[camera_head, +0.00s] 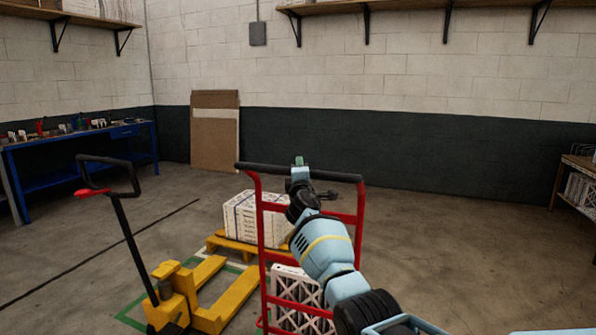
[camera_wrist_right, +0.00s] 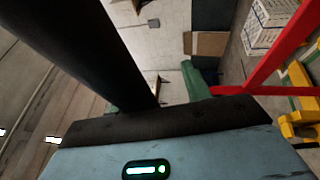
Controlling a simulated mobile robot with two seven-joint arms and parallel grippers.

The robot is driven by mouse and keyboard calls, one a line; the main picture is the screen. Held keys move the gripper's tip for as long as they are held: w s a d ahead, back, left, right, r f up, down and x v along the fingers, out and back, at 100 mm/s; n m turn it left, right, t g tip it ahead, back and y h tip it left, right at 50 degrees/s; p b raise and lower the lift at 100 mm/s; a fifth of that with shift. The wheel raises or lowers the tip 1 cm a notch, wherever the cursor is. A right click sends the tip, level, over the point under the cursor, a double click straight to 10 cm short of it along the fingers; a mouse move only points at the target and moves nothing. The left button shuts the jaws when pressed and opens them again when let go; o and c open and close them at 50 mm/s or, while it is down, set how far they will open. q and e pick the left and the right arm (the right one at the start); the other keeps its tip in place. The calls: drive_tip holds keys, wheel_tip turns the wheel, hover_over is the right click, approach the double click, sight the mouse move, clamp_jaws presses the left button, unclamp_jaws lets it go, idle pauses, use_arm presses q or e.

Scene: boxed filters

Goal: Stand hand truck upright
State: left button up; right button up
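The hand truck (camera_head: 263,240) has a red frame and a black top handle (camera_head: 255,167). It stands right of centre in the head view, with its frame rising steeply; I cannot tell whether it is fully upright or slightly tilted. My right gripper (camera_head: 299,166) is at the middle of the handle, a green fingertip showing above it. In the right wrist view, the black handle (camera_wrist_right: 85,45) runs between the green fingers, which appear closed on it. My arm hides part of the frame, and the base is out of view. My left gripper is not in view.
A boxed filter (camera_head: 290,283) shows behind the hand truck's lower frame. A yellow pallet jack (camera_head: 180,290) stands to the left, close by. White boxes (camera_head: 240,215) sit on a yellow pallet behind. A blue workbench (camera_head: 90,150) is at far left. Floor to the right is clear.

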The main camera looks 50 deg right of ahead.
drive_tip(key=shift+r, duration=0.1)
idle(0.3)
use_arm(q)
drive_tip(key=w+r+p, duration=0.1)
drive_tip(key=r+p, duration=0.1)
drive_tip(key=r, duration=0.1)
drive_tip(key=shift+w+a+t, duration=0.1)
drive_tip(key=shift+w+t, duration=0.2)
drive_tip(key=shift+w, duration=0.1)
use_arm(e)
drive_tip(key=v, duration=0.8)
drive_tip(key=shift+w+d, duration=0.1)
